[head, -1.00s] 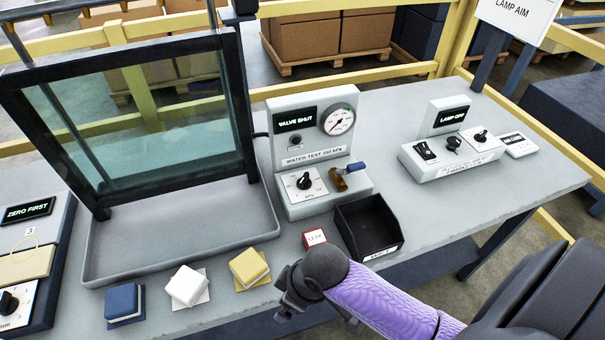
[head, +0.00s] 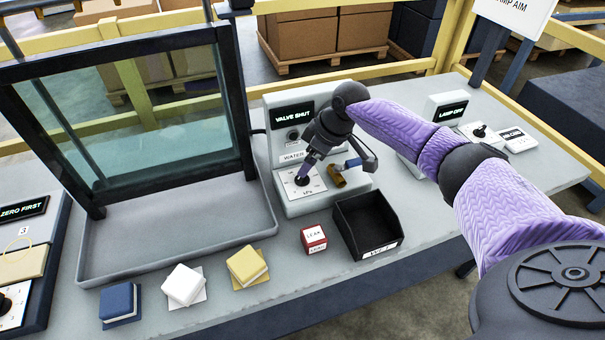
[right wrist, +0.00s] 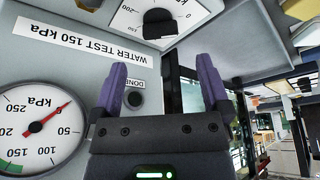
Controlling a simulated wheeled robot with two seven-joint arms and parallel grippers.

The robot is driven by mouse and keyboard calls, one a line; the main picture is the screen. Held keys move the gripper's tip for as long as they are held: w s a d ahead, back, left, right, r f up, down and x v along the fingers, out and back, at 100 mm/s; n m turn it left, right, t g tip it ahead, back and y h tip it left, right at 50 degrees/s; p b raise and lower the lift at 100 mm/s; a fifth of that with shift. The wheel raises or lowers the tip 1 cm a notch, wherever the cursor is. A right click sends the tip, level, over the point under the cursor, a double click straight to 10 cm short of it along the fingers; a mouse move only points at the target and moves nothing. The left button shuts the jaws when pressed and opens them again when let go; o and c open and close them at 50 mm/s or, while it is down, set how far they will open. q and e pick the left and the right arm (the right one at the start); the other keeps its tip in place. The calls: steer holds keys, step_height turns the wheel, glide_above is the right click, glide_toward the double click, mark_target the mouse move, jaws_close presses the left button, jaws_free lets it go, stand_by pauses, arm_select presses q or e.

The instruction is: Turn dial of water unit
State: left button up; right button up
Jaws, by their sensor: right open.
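The water unit (head: 335,202) is a pale box on the table; its screen (head: 292,119) reads VALVE SHUT. Its black dial knob (head: 301,181) sits on a white kPa scale plate. My right gripper (head: 308,166) points down at the dial, its fingertips close above the knob. In the right wrist view the two purple fingers (right wrist: 164,80) are apart and empty, with the knob (right wrist: 158,24) beyond the tips, between their lines. The pressure gauge (right wrist: 38,128) has its red needle near the low end; my arm hides it in the head view. My left gripper is out of view.
A brass valve with a blue lever (head: 338,177) stands right of the dial, close to my gripper. A glass-screened tray (head: 180,240) is at left.

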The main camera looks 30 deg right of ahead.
steer(key=b+x, duration=0.2)
steer(key=x, duration=0.3)
steer(key=shift+a+f, duration=0.1)
steer(key=shift+f, duration=0.2)
steer(key=shift+w+f, duration=0.1)
steer(key=shift+w, duration=0.05)
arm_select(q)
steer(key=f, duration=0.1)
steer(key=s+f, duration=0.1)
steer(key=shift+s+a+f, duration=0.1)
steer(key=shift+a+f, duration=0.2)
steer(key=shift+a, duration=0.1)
